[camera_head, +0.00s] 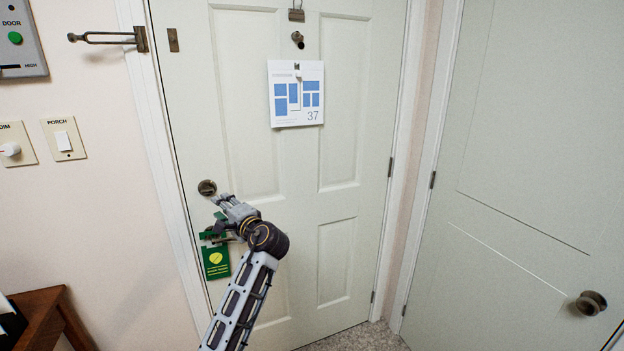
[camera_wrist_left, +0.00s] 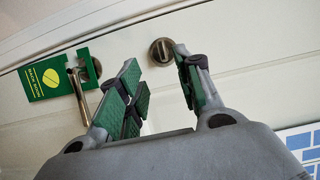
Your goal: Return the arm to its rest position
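My left gripper (camera_head: 220,205) is in front of the white door (camera_head: 245,130), beside the lock side, just below the round deadbolt (camera_head: 207,187). In the left wrist view the gripper (camera_wrist_left: 155,60) is open, its green-padded fingers apart with nothing held between them. The deadbolt (camera_wrist_left: 161,50) shows past the fingertips. A green door hanger (camera_head: 216,262) with a yellow disc hangs at the lever handle; the left wrist view shows the hanger (camera_wrist_left: 50,77) around the lever handle (camera_wrist_left: 76,95), apart from the fingers. My arm partly hides this area in the head view. My right gripper is not in view.
A calendar (camera_head: 297,115) hangs on the door's upper part. A second door (camera_head: 510,150) with a knob (camera_head: 591,303) is at the right. Switches (camera_head: 63,139) and a door panel (camera_head: 20,40) are on the left wall. A wooden table (camera_head: 45,315) stands at the lower left.

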